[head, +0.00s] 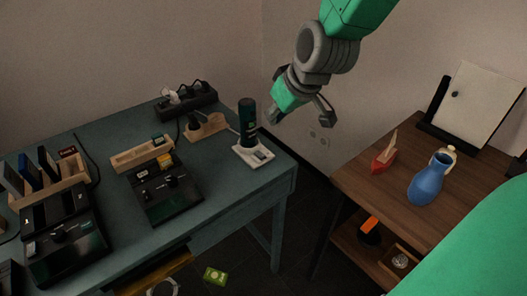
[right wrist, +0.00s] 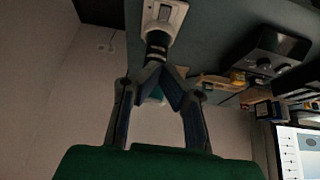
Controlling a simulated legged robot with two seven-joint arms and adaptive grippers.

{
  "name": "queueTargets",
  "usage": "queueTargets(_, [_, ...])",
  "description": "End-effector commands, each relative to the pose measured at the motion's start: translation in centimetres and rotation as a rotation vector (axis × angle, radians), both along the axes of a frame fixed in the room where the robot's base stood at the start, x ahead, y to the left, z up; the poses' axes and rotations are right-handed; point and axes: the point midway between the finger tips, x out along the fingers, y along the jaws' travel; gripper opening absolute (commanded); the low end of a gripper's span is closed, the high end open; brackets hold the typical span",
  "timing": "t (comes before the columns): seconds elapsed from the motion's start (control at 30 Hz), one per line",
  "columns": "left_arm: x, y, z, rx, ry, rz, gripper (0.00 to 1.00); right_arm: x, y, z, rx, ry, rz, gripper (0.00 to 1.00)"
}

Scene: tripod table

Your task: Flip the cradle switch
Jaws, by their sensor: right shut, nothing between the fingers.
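The cradle (head: 251,154) is a small white base near the right corner of the blue-green table. A dark cylinder (head: 247,122) stands upright in it. A small grey switch (head: 262,155) sits on the cradle's front right part; its position is too small to tell. My right gripper (head: 297,114) is in the air to the upper right of the cylinder, apart from the cradle. In the right wrist view, the fingers of my right gripper (right wrist: 162,72) come together in front of the cylinder (right wrist: 157,45) and hide part of it. They hold nothing. The cradle (right wrist: 162,18) shows beyond them. My left gripper is not in view.
A wooden block with plugs (head: 206,127) and a black power strip (head: 186,103) lie left of the cradle. Black control boxes (head: 162,192) stand farther left. A wooden side table (head: 345,180) with a blue vase (head: 427,180) stands right, across a gap.

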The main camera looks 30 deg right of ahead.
Motion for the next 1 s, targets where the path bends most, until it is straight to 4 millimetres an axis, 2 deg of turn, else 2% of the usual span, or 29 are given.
queueTargets(0.23, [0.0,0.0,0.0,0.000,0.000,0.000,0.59,0.0,0.0,-0.1,0.000,0.001,0.000,0.00])
queueTargets(0.37, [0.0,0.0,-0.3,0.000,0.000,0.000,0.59,0.4,0.1,-1.0,0.000,0.002,0.000,0.00])
queueTargets(0.83, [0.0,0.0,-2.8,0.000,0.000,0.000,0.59,5.1,0.4,-9.2,-0.001,0.002,-0.001,0.00])
queueTargets(1.0, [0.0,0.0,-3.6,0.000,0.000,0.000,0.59,4.2,0.4,-11.5,0.000,0.002,-0.001,0.00])
